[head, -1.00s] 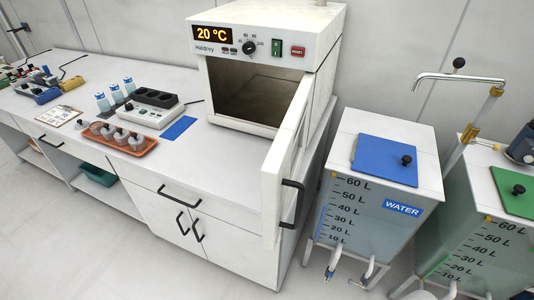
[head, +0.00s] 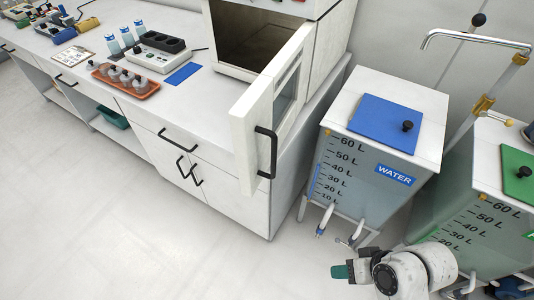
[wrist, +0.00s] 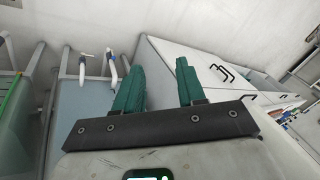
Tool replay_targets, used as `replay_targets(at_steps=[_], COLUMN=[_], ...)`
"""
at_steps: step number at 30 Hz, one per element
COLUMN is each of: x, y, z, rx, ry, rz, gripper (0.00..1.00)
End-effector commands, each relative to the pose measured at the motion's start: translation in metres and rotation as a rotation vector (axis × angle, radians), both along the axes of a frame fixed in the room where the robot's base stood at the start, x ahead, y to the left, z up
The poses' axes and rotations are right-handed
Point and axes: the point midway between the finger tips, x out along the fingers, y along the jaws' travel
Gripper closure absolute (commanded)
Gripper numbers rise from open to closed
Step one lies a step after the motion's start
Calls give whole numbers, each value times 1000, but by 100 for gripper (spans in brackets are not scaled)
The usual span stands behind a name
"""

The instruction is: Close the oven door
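The white oven (head: 250,40) stands on the bench at the top of the head view, its upper part cut off by the frame. Its door (head: 252,125) is swung wide open toward the front right, showing the dark, empty-looking cavity. A black bar handle (head: 268,152) is on the door's outer face. My gripper (head: 342,271) is low at the bottom right of the head view, apart from the door and well below its handle. In the wrist view, the two green fingers of my gripper (wrist: 162,66) are spread with nothing between them. The oven door is not clearly visible there.
A water tank (head: 365,165) with a blue lid stands right of the bench, close to my arm. A green-lidded tank (head: 490,200) is farther right. An orange tray (head: 125,80) and a scale (head: 160,50) are on the bench. The floor (head: 130,220) in front is clear.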

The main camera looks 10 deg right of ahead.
Motion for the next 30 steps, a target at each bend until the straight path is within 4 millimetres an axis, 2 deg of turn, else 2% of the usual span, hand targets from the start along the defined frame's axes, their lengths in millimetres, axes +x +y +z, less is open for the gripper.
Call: replay_targets(at_steps=[1, 5, 9, 12, 15, 18, 23, 30], x=[17, 58, 96, 115, 127, 133, 138, 157], y=[7, 28, 41, 43, 41, 39, 40, 66], z=[4, 28, 71, 105, 134, 154, 167, 168], rx=[92, 360, 658, 850, 1000, 1101, 1160, 1160], ry=[-44, -146, -245, -299, -335, -354, -364, -361], rz=[-36, -122, -202, -241, -266, -275, -277, -275], gripper=[65, 78, 91, 100, 100, 100, 100, 100])
